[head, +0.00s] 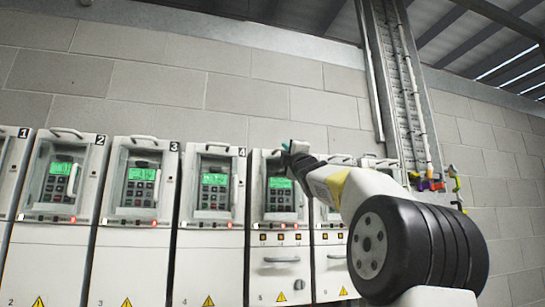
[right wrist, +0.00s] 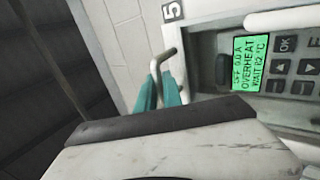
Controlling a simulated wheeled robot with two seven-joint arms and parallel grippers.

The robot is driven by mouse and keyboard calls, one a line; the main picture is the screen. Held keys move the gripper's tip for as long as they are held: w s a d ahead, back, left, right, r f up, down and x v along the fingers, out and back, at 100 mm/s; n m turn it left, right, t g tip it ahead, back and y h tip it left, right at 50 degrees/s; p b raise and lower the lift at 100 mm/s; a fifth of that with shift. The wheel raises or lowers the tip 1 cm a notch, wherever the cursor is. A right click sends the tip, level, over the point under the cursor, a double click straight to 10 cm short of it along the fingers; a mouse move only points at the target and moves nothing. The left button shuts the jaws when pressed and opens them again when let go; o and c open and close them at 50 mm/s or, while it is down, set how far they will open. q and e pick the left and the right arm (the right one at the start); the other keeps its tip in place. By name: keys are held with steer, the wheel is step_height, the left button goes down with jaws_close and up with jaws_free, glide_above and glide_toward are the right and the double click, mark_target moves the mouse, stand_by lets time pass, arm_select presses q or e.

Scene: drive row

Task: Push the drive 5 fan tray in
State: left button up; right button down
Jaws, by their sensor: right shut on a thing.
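Drive 5 (head: 276,225) is a white cabinet in the row, with a lit green display. In the right wrist view the display (right wrist: 250,62) shows "OVERHEAT" and a "WAIT" line. A bent grey handle (right wrist: 169,53) stands at the top of drive 5, beside the "5" label. My right gripper (head: 290,148) is at the top of drive 5. Its teal fingers (right wrist: 160,88) are shut on this handle. The fan tray's body is not clearly visible, so I cannot tell how far out it is. My left gripper is not in view.
Drives 2 (head: 62,190), 3 (head: 138,195) and 4 (head: 212,200) stand close on the left, with top handles. Drive 6 (head: 328,255) is on the right, partly behind my arm. A block wall (head: 240,95) rises behind, with a vertical cable tray (head: 400,85).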

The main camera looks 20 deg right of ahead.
steer(key=shift+w, duration=0.7)
steer(key=c, duration=1.5)
jaws_free()
steer(key=shift+w, duration=0.1)
steer(key=shift+f, duration=0.1)
steer(key=shift+v, duration=3.9)
